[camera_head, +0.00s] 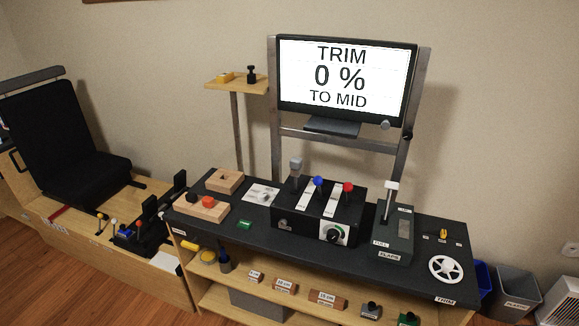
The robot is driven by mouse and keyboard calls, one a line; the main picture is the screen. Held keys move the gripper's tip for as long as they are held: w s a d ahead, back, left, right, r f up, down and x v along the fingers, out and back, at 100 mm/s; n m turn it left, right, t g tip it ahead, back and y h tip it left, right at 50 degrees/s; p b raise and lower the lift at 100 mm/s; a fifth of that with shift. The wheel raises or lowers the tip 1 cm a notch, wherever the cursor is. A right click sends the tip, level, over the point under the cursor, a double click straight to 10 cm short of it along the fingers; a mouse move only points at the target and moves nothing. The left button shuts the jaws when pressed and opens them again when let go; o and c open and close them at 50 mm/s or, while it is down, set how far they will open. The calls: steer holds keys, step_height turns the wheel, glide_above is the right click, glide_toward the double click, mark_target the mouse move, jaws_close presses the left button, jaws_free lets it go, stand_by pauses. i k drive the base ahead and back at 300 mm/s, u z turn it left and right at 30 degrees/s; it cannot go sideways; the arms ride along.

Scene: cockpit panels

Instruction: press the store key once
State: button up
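No key with a readable store label shows. On the dark desk (265,238), a small green piece (245,224) with pale marking lies left of the black lever box; its lettering is too small to read. A wooden block (190,212) at the desk's left end carries a red knob or button (208,201) and a dark one (190,197). I cannot tell which of these, if any, is the store key. The monitor (342,80) reads "TRIM 0 % TO MID". My gripper is not in view.
The black lever box (316,211) has blue and red knobs and a green-ringed dial. Right of it stand the flaps lever unit (393,235) and white trim wheel (446,269). A black seat (65,135) is left. Labelled blocks (326,299) sit on the shelf below.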

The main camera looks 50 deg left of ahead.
mark_target(244, 223)
steer(key=u, duration=0.7)
steer(key=k, duration=0.35)
steer(key=z, duration=0.25)
steer(key=i, duration=0.45)
steer(key=z, duration=0.2)
steer(key=k, duration=0.25)
steer(key=u, duration=0.5)
steer(key=i, duration=0.15)
steer(key=u, duration=0.7)
